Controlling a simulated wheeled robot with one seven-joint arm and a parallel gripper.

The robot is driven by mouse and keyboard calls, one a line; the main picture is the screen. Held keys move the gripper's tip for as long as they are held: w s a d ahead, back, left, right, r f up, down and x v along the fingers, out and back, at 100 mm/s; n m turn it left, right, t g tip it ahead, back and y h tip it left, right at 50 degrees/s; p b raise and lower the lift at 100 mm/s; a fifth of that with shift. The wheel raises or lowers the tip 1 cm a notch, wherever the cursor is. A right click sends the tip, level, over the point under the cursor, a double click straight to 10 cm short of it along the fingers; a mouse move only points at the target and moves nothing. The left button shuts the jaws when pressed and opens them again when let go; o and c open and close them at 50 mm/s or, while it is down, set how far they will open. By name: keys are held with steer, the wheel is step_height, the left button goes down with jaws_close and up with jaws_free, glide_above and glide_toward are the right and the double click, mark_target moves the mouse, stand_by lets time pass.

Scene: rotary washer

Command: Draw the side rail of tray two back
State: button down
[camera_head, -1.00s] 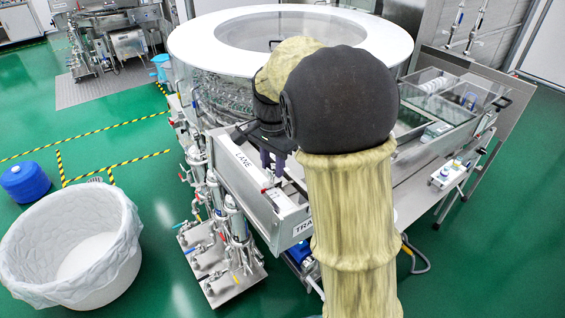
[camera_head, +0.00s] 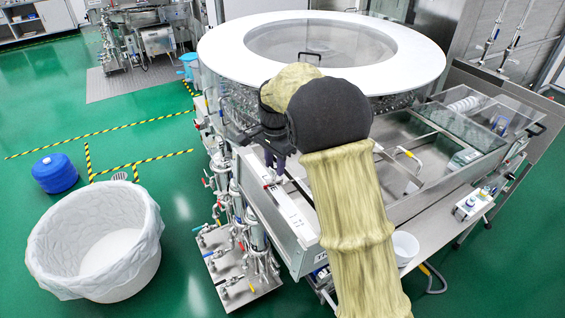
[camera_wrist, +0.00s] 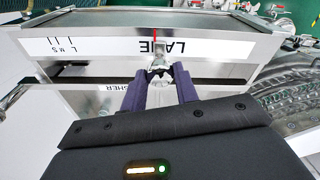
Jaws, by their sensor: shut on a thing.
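The side rail (camera_wrist: 95,45) is a long white-labelled metal bar. In the wrist view it carries "LANE" lettering, a scale marked L, M and S, and a short red pointer above a small metal clamp knob (camera_wrist: 159,66). My gripper (camera_wrist: 161,78) has its two purple fingers shut on this knob, one finger on either side. In the head view my gripper (camera_head: 275,172) is at the left side of the tray (camera_head: 303,232), over the rail's long pale strip (camera_head: 290,208). My arm covers much of the tray and its label.
A round washer with a white ring top (camera_head: 420,50) stands behind the tray. Glass-walled trays (camera_head: 465,130) lie to the right, with a white bowl (camera_head: 405,247) near the front. Pipes and valves (camera_head: 255,250) stand below left. A lined white bin (camera_head: 95,245) is on the open green floor.

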steer(key=shift+d, duration=0.15)
steer(key=c, duration=1.1)
jaws_free()
steer(key=shift+s, duration=0.25)
steer(key=shift+o, duration=0.2)
steer(key=shift+r, duration=0.1)
step_height(320, 180, up, 17)
steer(key=b, duration=0.2)
steer(key=shift+s+d+r, duration=0.15)
steer(key=shift+s, duration=0.05)
